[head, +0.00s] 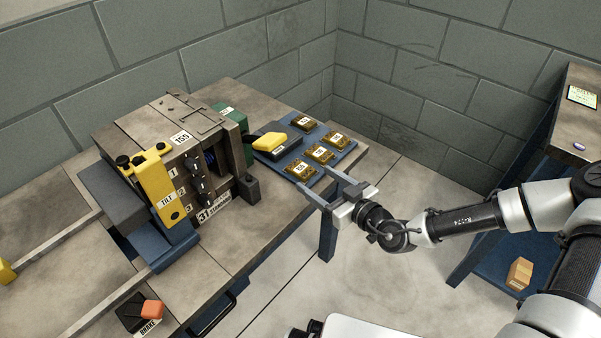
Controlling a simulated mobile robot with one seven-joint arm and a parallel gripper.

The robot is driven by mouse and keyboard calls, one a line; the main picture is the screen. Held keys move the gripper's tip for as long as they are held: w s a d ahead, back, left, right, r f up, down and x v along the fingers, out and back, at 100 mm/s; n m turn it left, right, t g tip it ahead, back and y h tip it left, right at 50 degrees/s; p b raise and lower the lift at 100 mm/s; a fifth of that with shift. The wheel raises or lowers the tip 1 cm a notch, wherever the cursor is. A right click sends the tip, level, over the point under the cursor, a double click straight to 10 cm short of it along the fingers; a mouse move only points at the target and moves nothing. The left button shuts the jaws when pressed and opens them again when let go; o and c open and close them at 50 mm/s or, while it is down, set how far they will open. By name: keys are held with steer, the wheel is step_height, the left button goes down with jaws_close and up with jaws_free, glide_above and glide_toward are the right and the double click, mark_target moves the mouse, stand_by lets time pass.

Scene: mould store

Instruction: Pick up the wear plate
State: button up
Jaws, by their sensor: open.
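Several small bronze-coloured plates with white number labels lie on a blue tray (347,149) at the far end of the bench. They look like the wear plates, and I cannot tell which one the task names. The nearest plate (300,170) is at the tray's front edge, another plate (320,154) is behind it, and one more plate (303,123) is at the back. My gripper (321,186) is open and empty, with its fingers pointing left toward the tray. It is in front of and right of the nearest plate, apart from it.
A yellow-topped block (269,141) is at the tray's left. A large steel mould (160,130) marked 155 with a yellow TILT bracket (160,185) stands further left. Floor between is clear.

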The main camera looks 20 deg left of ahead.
mark_target(302, 168)
steer(key=shift+b+x, duration=1.1)
steer(key=shift+x, duration=1.65)
steer(key=shift+w+d+r, duration=0.1)
steer(key=shift+w+r, duration=0.05)
steer(key=shift+r, duration=0.1)
steer(key=c, duration=1.6)
